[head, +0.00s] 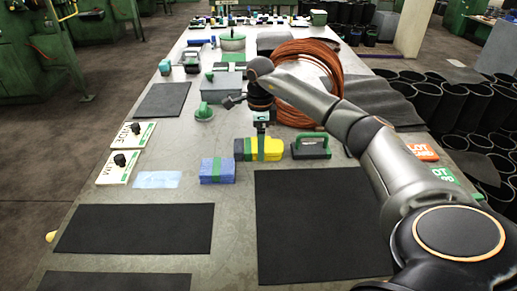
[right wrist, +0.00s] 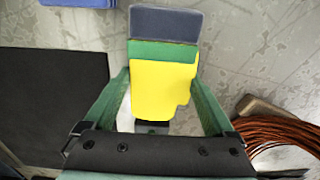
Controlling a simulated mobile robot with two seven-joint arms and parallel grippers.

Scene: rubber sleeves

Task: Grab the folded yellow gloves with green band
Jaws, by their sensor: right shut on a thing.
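The folded yellow gloves (head: 274,148) lie on the table in the head view, with a dark cuff end at their left. In the right wrist view the yellow gloves (right wrist: 160,92) show their green band (right wrist: 162,52) and the dark cuff above it. My right gripper (head: 260,148) comes down over the gloves from above. In the right wrist view its two green fingers (right wrist: 162,98) flank the yellow part, and the gripper is shut on the gloves. I cannot tell whether they are clear of the table. My left gripper is not in view.
A blue folded stack (head: 217,170) lies just left of the gloves. A dark block with a green handle (head: 311,147) stands close on the right. A black mat (head: 315,225) lies in front. An orange cable coil (head: 310,65) is behind, near my right arm.

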